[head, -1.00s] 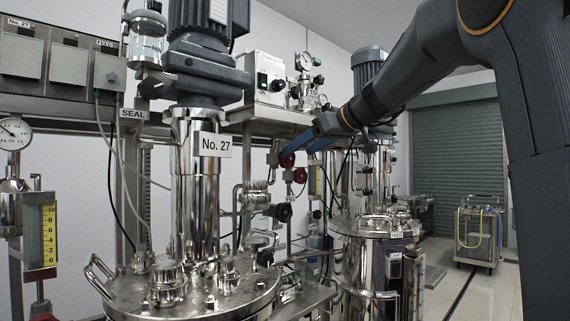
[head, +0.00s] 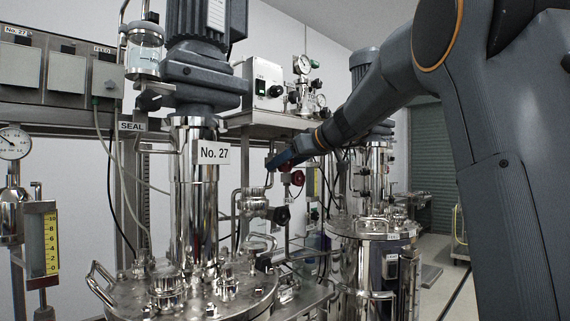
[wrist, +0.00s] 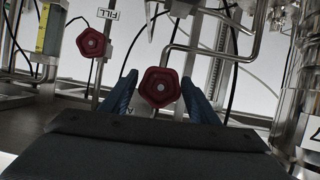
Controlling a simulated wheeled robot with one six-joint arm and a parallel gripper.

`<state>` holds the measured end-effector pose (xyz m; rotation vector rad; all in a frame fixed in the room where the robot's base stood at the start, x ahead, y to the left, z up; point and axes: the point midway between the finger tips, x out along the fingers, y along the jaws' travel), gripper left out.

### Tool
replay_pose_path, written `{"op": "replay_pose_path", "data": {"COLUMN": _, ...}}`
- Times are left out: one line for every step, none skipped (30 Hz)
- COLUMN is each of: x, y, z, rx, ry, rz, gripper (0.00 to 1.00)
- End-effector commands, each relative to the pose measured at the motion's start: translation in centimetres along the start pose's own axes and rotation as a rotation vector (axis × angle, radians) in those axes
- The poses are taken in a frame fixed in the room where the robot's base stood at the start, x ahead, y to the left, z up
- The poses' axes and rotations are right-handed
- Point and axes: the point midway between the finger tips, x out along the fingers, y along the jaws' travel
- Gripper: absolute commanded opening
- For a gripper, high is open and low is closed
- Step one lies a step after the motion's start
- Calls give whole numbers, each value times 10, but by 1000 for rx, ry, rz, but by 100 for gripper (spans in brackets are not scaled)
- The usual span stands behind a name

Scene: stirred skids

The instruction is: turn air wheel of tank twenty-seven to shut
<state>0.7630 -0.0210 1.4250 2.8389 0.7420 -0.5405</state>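Tank twenty-seven (head: 196,245) is the steel vessel with the "No. 27" sign (head: 214,153) on its neck. My gripper (head: 279,161) is right of that neck, at the pipework behind. In the wrist view its two blue fingers (wrist: 158,76) are open, one on each side of a red five-sided wheel (wrist: 160,92). Gaps show beside the wheel; I cannot tell whether it is fully between the fingers. In the head view one red wheel (head: 297,178) shows just below the fingers.
A dark round handle (head: 283,214) is on the pipework below my gripper. A second steel vessel (head: 366,255) stands close on the right. A control box (head: 263,84) and gauges are on the shelf above. Thin pipes and black cables surround the wheels.

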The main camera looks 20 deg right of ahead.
Motion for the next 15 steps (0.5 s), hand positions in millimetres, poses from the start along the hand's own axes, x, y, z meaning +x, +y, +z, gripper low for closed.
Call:
{"op": "replay_pose_path", "data": {"x": 0, "y": 0, "z": 0, "rx": 0, "ry": 0, "rz": 0, "gripper": 46}}
{"op": "replay_pose_path", "data": {"x": 0, "y": 0, "z": 0, "rx": 0, "ry": 0, "rz": 0, "gripper": 41}}
{"op": "replay_pose_path", "data": {"x": 0, "y": 0, "z": 0, "rx": 0, "ry": 0, "rz": 0, "gripper": 34}}
{"op": "replay_pose_path", "data": {"x": 0, "y": 0, "z": 0, "rx": 0, "ry": 0, "rz": 0, "gripper": 29}}
{"op": "replay_pose_path", "data": {"x": 0, "y": 0, "z": 0, "rx": 0, "ry": 0, "rz": 0, "gripper": 24}}
{"op": "replay_pose_path", "data": {"x": 0, "y": 0, "z": 0, "rx": 0, "ry": 0, "rz": 0, "gripper": 24}}
{"op": "replay_pose_path", "data": {"x": 0, "y": 0, "z": 0, "rx": 0, "ry": 0, "rz": 0, "gripper": 24}}
{"op": "replay_pose_path", "data": {"x": 0, "y": 0, "z": 0, "rx": 1, "ry": 0, "rz": 0, "gripper": 24}}
{"op": "replay_pose_path", "data": {"x": 0, "y": 0, "z": 0, "rx": 3, "ry": 0, "rz": -1, "gripper": 24}}
{"op": "replay_pose_path", "data": {"x": 0, "y": 0, "z": 0, "rx": 5, "ry": 0, "rz": -2, "gripper": 24}}
{"op": "replay_pose_path", "data": {"x": 0, "y": 0, "z": 0, "rx": 8, "ry": 0, "rz": -4, "gripper": 24}}
{"op": "replay_pose_path", "data": {"x": 0, "y": 0, "z": 1, "rx": 15, "ry": 0, "rz": -6, "gripper": 24}}
{"op": "replay_pose_path", "data": {"x": 0, "y": 0, "z": 1, "rx": 22, "ry": -1, "rz": -9, "gripper": 24}}
{"op": "replay_pose_path", "data": {"x": 0, "y": 0, "z": 1, "rx": 30, "ry": -1, "rz": -13, "gripper": 24}}
{"op": "replay_pose_path", "data": {"x": 0, "y": 0, "z": 1, "rx": 42, "ry": -1, "rz": -18, "gripper": 24}}
